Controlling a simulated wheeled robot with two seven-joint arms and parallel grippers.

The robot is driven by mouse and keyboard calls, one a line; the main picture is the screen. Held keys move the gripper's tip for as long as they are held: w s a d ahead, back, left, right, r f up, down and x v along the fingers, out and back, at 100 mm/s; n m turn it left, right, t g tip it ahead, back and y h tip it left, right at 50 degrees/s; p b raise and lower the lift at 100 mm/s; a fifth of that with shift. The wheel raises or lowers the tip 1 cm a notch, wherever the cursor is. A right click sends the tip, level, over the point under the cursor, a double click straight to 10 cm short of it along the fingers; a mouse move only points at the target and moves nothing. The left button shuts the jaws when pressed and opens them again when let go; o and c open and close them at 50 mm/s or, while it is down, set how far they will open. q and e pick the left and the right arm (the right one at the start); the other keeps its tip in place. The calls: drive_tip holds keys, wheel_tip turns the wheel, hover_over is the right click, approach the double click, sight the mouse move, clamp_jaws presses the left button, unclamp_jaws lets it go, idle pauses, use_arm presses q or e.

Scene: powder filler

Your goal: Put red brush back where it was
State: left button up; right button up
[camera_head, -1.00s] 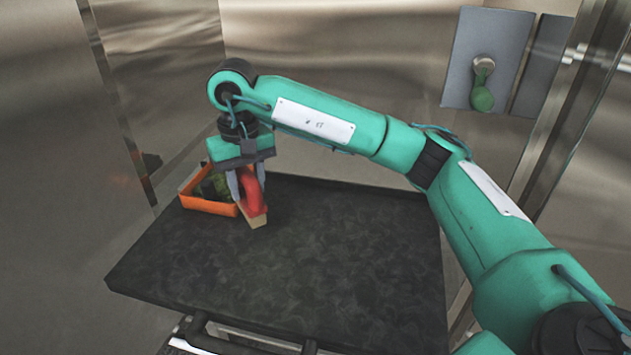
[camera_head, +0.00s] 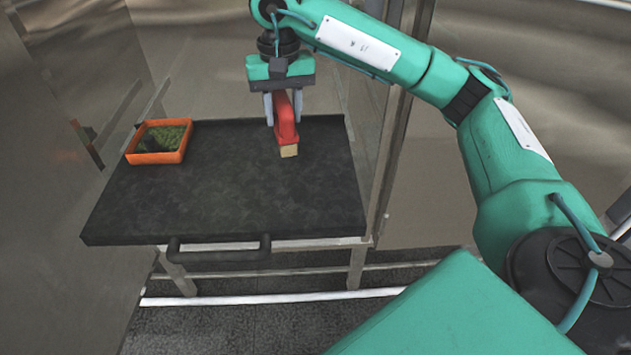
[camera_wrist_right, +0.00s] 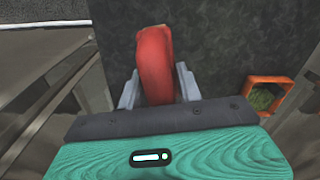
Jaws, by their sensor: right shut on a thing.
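The red brush (camera_head: 287,122) has a red handle and a pale tan end. My right gripper (camera_head: 284,110) is shut on its handle and holds it above the right part of the dark tabletop, with the tan end pointing down. In the right wrist view the red handle (camera_wrist_right: 154,62) sits between the two grey fingers of my right gripper (camera_wrist_right: 158,85). The brush's tan end is hidden in that view. My left gripper is not in view.
An orange tray (camera_head: 158,158) with green material and a dark object stands at the table's left; it also shows in the right wrist view (camera_wrist_right: 252,94). The dark table (camera_head: 220,205) is otherwise clear, with a black handle (camera_head: 219,250) at its front edge. Metal walls flank it.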

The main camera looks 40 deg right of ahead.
drive_tip(key=s+d+r+m+p, duration=0.2)
drive_tip(key=s+d+r, duration=0.1)
drive_tip(key=s+r, duration=0.15)
wheel_tip(320, 180, down, 19)
drive_tip(key=p, duration=0.2)
drive_tip(key=shift+s+d+f+p, duration=0.1)
drive_tip(key=shift+f+p, duration=0.05)
drive_tip(key=shift+p, duration=0.25)
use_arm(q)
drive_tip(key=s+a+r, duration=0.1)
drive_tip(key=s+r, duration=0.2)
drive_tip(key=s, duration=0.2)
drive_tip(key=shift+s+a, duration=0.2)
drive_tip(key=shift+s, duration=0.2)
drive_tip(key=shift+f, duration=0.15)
use_arm(e)
drive_tip(key=shift+f, duration=0.1)
drive_tip(key=shift+f+b, duration=0.1)
drive_tip(key=shift+b, duration=0.2)
drive_tip(key=o, duration=1)
drive_tip(key=shift+c, duration=0.2)
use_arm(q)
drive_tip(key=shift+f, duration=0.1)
